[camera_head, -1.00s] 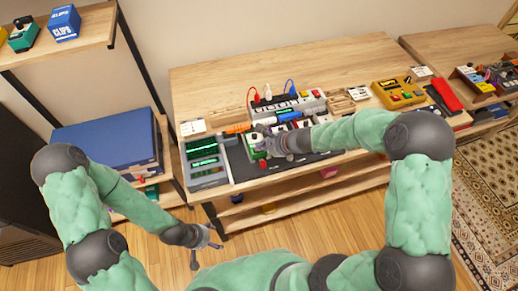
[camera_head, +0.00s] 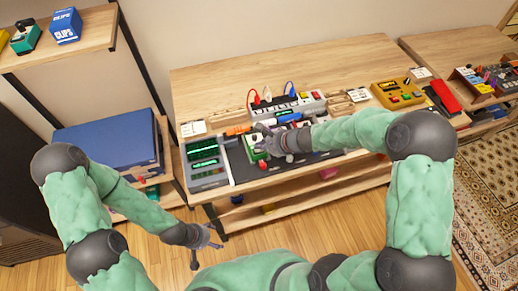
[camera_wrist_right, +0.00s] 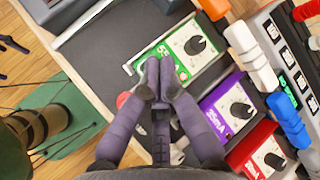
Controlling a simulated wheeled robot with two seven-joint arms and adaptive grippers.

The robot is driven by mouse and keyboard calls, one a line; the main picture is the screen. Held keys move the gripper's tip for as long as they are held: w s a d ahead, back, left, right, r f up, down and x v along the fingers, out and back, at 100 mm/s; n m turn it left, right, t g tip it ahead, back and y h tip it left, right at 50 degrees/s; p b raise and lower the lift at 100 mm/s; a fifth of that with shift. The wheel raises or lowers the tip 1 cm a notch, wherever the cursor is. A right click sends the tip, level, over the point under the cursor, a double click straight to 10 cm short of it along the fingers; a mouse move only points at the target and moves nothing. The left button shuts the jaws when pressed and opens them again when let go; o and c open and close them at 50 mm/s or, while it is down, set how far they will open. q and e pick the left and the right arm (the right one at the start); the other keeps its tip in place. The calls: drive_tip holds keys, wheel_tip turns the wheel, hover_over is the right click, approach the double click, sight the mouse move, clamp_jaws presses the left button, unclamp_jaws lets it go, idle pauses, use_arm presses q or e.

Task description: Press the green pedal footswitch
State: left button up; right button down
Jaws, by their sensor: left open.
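The green pedal (camera_wrist_right: 207,52) has a white label, a black knob and green trim. It lies on the dark mat (camera_wrist_right: 105,50) and also shows in the head view (camera_head: 250,148), partly behind my right gripper (camera_head: 262,139). In the right wrist view my right gripper (camera_wrist_right: 160,66) has its fingertips together, over the lower left edge of the green pedal. A red round part (camera_wrist_right: 122,99) shows beside the fingers, partly covered. I cannot tell whether the fingers touch the pedal. My left gripper (camera_head: 208,242) is open and empty, low over the floor.
A purple pedal (camera_wrist_right: 222,108) and a red pedal (camera_wrist_right: 262,148) sit beside the green one. A grey device with green displays (camera_head: 205,161) stands left of the mat. A long device with colored cables (camera_head: 288,104) stands behind. A yellow box (camera_head: 398,93) is further right.

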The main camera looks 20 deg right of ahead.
sight(261, 152)
drive_tip(key=shift+r+p, duration=2)
drive_tip(key=shift+r, duration=0.55)
